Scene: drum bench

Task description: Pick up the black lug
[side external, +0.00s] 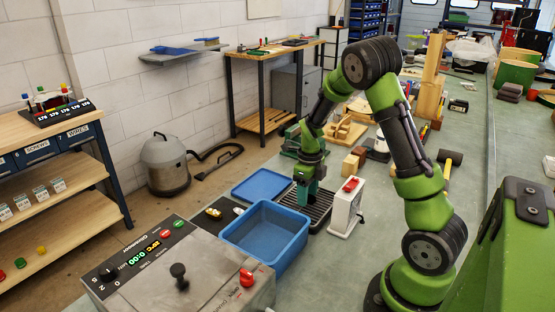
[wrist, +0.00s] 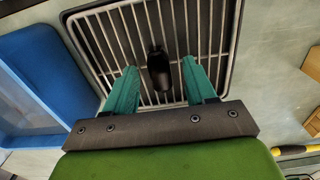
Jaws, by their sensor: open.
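The black lug (wrist: 158,68) is a small dark piece. In the wrist view it lies on a wire rack (wrist: 203,28) of pale bars over a dark tray. My gripper (wrist: 158,80) has two teal fingers spread apart, one on each side of the lug's near end, with a gap on both sides. Its height above the rack is hard to tell. In the side view my gripper (side external: 304,202) points down over the dark rack (side external: 318,212), and the lug cannot be made out there.
A blue bin (side external: 268,238) stands left of my gripper, with a blue lid (side external: 262,184) behind it. A white box with a red top (side external: 346,208) stands close on the right. A grey control machine (side external: 180,270) is at front left. Wooden blocks (side external: 353,162) lie behind.

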